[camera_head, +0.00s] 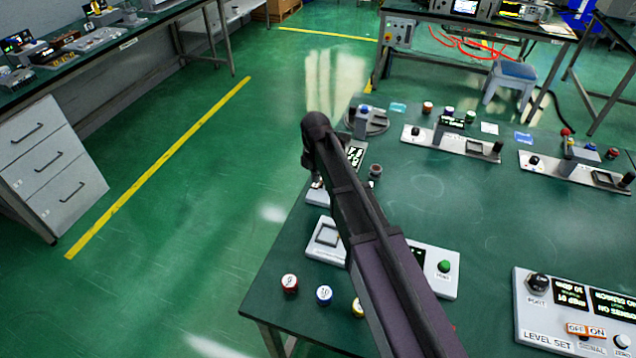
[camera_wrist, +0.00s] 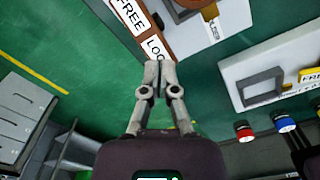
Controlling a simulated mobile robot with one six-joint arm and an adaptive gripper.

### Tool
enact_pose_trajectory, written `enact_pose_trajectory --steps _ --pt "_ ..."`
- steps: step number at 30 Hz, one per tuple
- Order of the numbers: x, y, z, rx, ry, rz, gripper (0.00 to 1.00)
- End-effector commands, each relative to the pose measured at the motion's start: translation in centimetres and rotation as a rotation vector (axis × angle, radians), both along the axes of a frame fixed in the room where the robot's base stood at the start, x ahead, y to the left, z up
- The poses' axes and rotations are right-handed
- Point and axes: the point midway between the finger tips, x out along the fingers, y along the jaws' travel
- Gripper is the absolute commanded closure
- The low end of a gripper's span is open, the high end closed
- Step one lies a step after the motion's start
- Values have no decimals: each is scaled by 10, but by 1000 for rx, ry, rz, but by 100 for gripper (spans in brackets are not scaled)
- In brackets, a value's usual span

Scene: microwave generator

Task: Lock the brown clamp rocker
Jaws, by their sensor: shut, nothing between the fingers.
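In the wrist view my gripper (camera_wrist: 159,68) is shut and empty, its fingertips together. The tips are right at the lower end of a white label reading "LOC" (camera_wrist: 155,48), whose last part they cover. A label reading "FREE" (camera_wrist: 130,14) lies further up. Beside the labels runs a brown strip (camera_wrist: 172,38), and a brown part (camera_wrist: 196,4) is cut off at the top edge. I cannot tell which of these is the clamp rocker, or whether the tips touch anything. In the head view my arm hides most of this spot, and the fingertips are barely visible.
A white unit with a square grey frame (camera_wrist: 262,88) lies right of my gripper. Red (camera_wrist: 243,131) and blue (camera_wrist: 284,122) knobs stand near it. The green bench (camera_head: 470,225) holds several control panels; its left edge is close to my gripper, with open floor beyond.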

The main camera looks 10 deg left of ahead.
Motion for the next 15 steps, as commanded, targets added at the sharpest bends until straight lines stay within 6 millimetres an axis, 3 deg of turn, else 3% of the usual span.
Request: enact_pose_trajectory --steps 15 --pt "0 0 -6 0 0 0 100"
